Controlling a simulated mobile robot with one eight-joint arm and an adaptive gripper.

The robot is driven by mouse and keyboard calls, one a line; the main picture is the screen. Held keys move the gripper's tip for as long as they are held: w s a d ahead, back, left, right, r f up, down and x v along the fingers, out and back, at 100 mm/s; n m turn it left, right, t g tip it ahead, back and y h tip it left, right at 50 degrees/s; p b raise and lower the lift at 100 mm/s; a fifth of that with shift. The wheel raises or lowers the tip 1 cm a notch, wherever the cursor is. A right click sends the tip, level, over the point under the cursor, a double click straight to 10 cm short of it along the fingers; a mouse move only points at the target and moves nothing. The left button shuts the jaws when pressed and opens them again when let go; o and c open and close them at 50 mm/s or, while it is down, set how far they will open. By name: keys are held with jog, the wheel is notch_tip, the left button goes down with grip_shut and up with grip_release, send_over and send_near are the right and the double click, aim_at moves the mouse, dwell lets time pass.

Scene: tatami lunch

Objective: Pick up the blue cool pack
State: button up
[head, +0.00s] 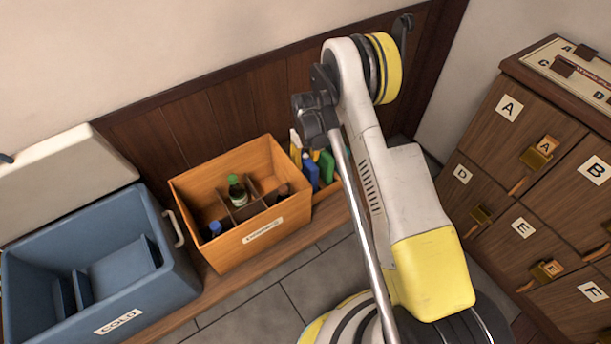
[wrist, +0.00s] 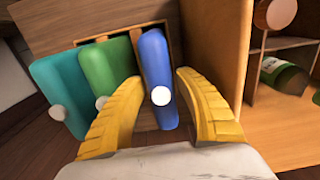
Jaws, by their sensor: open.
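The blue cool pack (wrist: 156,55) stands upright, slightly tilted, between my gripper's two yellow fingers in the wrist view. It has a round white cap or spot on its near face. My gripper (wrist: 157,80) is open, with one finger on each side of the pack. A gap shows between the pack and the right finger; the left finger is also apart from it. In the head view the blue pack (head: 311,174) shows to the right of the wooden crate, and my gripper is not clearly visible there.
A green pack (wrist: 105,72) and a teal pack (wrist: 58,85) stand left of the blue one. The wooden crate (head: 205,178) with bottles is close on the right in the wrist view. A blue cold box (head: 180,285) and lettered drawers (head: 500,140) flank the area.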

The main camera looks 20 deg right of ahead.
notch_tip(320, 180, down, 5)
jog(key=b, duration=0.2)
jog(key=shift+a+b, duration=0.1)
jog(key=shift+b, duration=0.2)
jog(key=shift+r, duration=0.2)
grip_shut()
